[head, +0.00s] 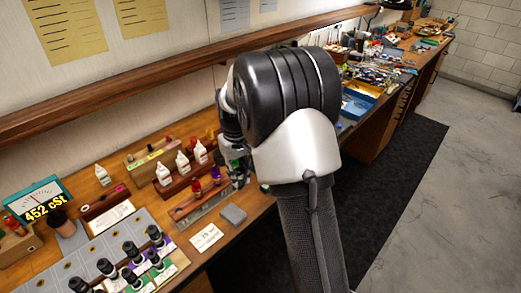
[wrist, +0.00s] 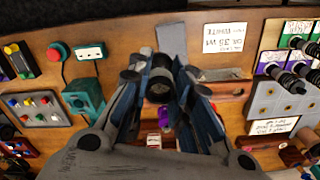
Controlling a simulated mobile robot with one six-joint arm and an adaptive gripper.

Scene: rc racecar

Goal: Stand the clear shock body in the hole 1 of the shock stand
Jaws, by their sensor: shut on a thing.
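In the wrist view my gripper (wrist: 160,78) is shut on a small dark-capped cylinder, seen nearly end-on, which I take to be the clear shock body (wrist: 160,88). Its clear part cannot be made out. My arm hides most of the gripper there. Hole 1 cannot be told apart.
A grey block (head: 233,214) and a white card (head: 206,237) lie by the bench's front edge. White bottles stand in a wooden rack (head: 180,178) behind the stand. A shelf (head: 150,88) runs above the bench.

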